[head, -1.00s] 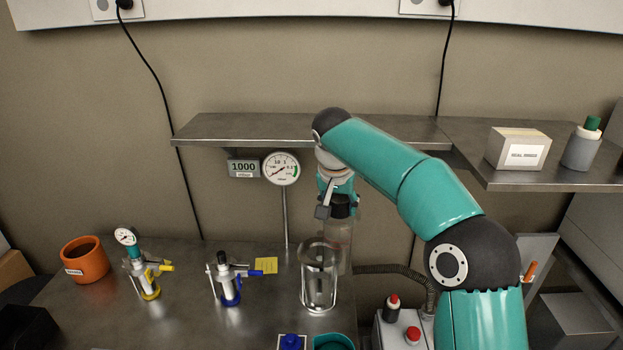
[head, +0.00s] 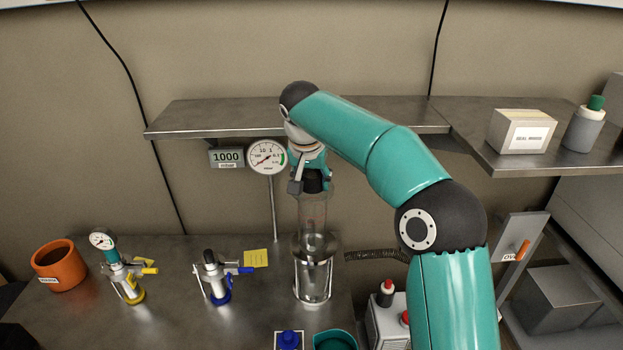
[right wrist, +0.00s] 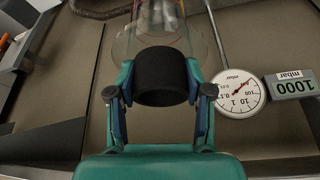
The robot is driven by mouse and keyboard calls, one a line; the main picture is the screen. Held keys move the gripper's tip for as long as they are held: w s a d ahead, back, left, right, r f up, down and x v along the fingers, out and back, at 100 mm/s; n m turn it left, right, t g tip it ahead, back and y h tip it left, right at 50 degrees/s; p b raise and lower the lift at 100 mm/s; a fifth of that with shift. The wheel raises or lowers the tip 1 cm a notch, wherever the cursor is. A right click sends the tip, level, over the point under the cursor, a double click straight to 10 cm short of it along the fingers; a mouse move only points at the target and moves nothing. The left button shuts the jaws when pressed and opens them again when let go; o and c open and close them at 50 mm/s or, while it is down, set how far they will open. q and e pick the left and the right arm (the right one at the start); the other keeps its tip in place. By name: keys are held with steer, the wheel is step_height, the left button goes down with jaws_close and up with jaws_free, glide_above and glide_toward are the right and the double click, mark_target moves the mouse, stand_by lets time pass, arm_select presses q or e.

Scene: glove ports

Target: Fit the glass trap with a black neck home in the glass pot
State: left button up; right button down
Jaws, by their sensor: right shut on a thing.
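The glass trap (head: 312,212) is a clear tube with a black neck (head: 314,182). My right gripper (head: 312,178) is shut on that neck from above; the neck also shows between the fingers in the right wrist view (right wrist: 161,76). The trap hangs roughly upright over the glass pot (head: 313,278), a clear jar in a metal stand on the bench. The trap's lower end overlaps the pot's mouth in the head view; clear glass makes it hard to tell how far it is inside. My left gripper is not in view.
A round dial gauge (head: 266,157) on a post and a 1000 mbar display (head: 227,158) stand left of the trap. A shelf (head: 220,116) runs behind my arm. Two valve fittings (head: 122,275) (head: 211,278) and an orange pot (head: 59,266) stand on the left bench.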

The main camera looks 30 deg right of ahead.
mark_target(313, 237)
steer(key=shift+s+f, duration=0.15)
steer(key=shift+f, duration=0.15)
steer(key=shift+f+b, duration=6.15)
steer(key=shift+f, duration=1.2)
steer(key=shift+f+b, duration=0.65)
steer(key=shift+f, duration=0.4)
steer(key=shift+c, duration=1.9)
jaws_free()
